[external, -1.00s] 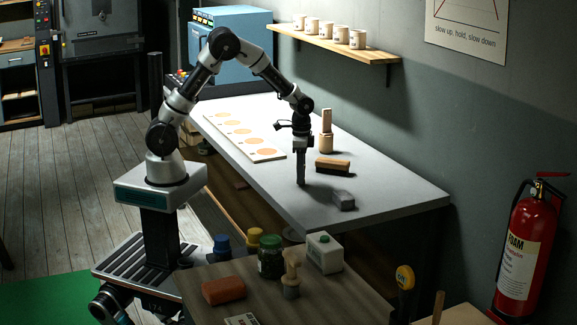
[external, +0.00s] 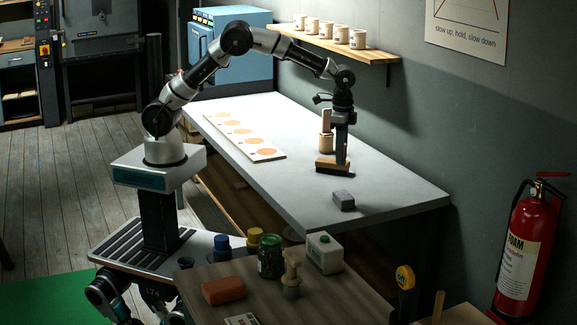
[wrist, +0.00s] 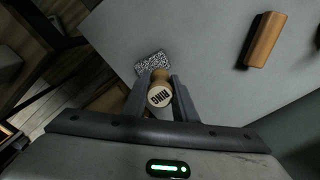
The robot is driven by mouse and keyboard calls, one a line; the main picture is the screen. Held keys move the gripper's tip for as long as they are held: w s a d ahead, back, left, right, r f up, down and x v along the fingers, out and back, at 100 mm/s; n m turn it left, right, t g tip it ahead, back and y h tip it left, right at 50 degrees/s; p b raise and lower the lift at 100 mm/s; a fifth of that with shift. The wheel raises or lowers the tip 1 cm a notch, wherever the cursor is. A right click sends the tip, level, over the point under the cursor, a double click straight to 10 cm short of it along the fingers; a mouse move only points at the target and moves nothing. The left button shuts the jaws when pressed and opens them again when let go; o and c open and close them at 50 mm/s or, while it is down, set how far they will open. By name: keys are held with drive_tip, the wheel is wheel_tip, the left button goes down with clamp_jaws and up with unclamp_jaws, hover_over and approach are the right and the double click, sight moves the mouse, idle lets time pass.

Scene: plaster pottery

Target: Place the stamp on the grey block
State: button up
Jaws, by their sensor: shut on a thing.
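The stamp (wrist: 160,95) is a small pale wooden piece with dark lettering on its round end. My gripper (wrist: 159,86) is shut on it, one dark finger on each side. In the external view my gripper (external: 341,161) points down above the table; the stamp cannot be made out there. The grey block (external: 344,200) lies on the table, lower in the picture than my fingertips. In the wrist view the speckled grey block (wrist: 152,63) shows just beyond the stamp and is partly covered by it. I cannot tell the gap between them.
A wooden brush (external: 326,166) lies on the grey table (external: 395,187), partly behind my gripper in the picture. A tall wooden piece (external: 326,142) stands behind it. A white board (external: 228,128) with orange discs lies left. Bare table surrounds the grey block.

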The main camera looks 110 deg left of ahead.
drive_tip(key=w+d, duration=0.2)
hover_over(344, 194)
drive_tip(key=f, duration=0.5)
drive_tip(key=shift+d+f, duration=0.1)
drive_tip(key=shift+d, duration=0.1)
drive_tip(key=shift+f, duration=2.25)
drive_tip(key=shift+f+b, duration=0.15)
drive_tip(key=shift+b, duration=0.15)
drive_tip(key=o, duration=1)
